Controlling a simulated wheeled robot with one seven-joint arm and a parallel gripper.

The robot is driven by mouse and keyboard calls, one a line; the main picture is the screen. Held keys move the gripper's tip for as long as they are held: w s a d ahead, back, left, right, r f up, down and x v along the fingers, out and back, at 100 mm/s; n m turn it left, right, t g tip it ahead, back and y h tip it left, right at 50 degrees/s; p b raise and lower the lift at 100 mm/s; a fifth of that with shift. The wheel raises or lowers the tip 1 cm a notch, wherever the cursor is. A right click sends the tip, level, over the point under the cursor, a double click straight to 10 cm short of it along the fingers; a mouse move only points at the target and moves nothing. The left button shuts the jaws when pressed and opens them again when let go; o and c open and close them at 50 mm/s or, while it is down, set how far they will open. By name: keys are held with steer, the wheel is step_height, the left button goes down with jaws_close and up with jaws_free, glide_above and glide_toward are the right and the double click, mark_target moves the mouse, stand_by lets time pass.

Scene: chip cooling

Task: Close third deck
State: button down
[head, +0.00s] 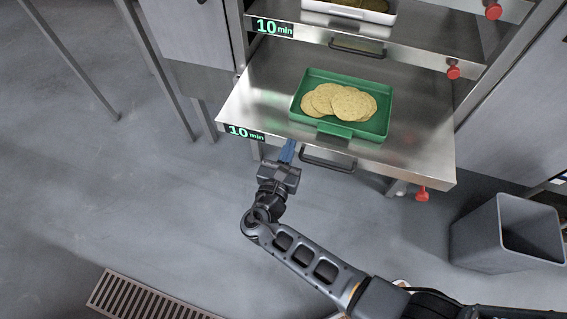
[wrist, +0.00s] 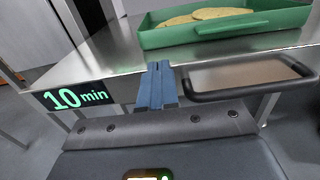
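A steel deck (head: 420,150) is pulled out towards me, with a "10 min" label (head: 246,133) on its front left. Its dark bar handle (head: 328,160) is on the front face; the handle also shows in the wrist view (wrist: 250,92). A green tray (head: 382,118) with several round yellow chips (head: 340,101) lies on the deck. My gripper (head: 288,150) is at the deck's front, between label and handle. In the wrist view its blue fingers (wrist: 157,86) are together with nothing between them. I cannot tell whether the tips touch the front face.
Another deck (head: 400,50) with a white tray (head: 362,10) and its own handle is above. Red knobs (head: 422,194) are on the right side. A grey bin (head: 503,235) stands on the floor at right. A floor grate (head: 140,297) is at lower left. The floor at left is clear.

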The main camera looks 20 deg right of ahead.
mark_target(302, 113)
steer(key=b+x, duration=0.9)
steer(key=x, duration=1.5)
steer(key=shift+d+f, duration=0.15)
steer(key=shift+d, duration=0.05)
steer(key=shift+w+d+b, duration=0.4)
steer(key=shift+w+b, duration=0.05)
steer(key=shift+b, duration=0.05)
steer(key=shift+w+d+r, duration=0.15)
steer(key=shift+r, duration=0.15)
steer(key=shift+d+r, duration=0.1)
steer(key=shift+s+a, duration=0.3)
steer(key=shift+s, duration=0.05)
steer(key=p+v, duration=0.2)
steer(key=v, duration=1)
steer(key=shift+a+p, duration=0.25)
steer(key=shift+p, duration=0.05)
steer(key=shift+s+a+f, duration=0.25)
steer(key=shift+s+a, duration=0.3)
